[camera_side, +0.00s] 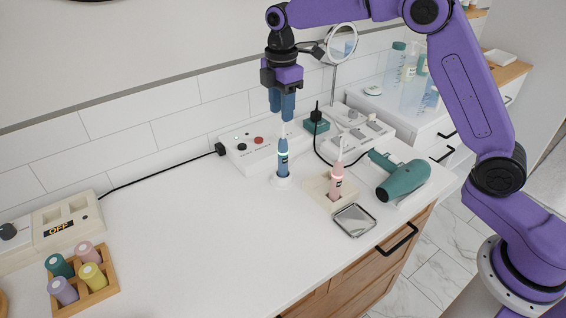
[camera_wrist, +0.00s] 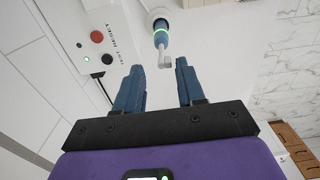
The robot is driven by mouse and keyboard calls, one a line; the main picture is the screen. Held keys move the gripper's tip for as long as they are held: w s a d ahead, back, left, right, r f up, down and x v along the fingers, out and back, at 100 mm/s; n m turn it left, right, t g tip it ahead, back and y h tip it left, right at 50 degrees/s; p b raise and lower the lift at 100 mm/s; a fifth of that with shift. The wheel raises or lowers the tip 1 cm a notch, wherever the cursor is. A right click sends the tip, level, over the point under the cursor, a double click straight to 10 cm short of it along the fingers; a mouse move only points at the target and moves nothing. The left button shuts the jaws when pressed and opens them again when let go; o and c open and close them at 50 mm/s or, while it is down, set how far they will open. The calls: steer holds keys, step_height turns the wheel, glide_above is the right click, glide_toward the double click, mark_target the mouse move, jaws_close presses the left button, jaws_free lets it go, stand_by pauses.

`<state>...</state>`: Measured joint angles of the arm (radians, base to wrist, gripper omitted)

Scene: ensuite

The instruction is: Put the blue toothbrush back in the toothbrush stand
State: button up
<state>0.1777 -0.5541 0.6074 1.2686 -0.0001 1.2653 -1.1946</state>
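The blue toothbrush (camera_side: 283,157) stands upright on a small round white base (camera_side: 282,183) on the counter. It also shows in the wrist view (camera_wrist: 161,27), its white head pointing toward the gap between my fingers. A beige stand (camera_side: 317,189) is to its right and holds a pink toothbrush (camera_side: 337,182) upright; how much of the stand is free is hard to tell. My gripper (camera_side: 282,117) points down just above the blue toothbrush's head. In the wrist view my gripper (camera_wrist: 159,70) is open, with nothing between its fingers.
A white socket box (camera_side: 252,155) with buttons is behind the toothbrush. A teal hair dryer (camera_side: 403,179) and a small square mirror or dish (camera_side: 355,220) lie at right. A wooden tray (camera_side: 104,285) with several coloured rolls is at front left. The counter's middle is clear.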

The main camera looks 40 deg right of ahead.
mark_target(283, 140)
steer(key=shift+s+d+f, duration=0.15)
steer(key=shift+f, duration=2.5)
jaws_close()
steer(key=shift+r, duration=0.1)
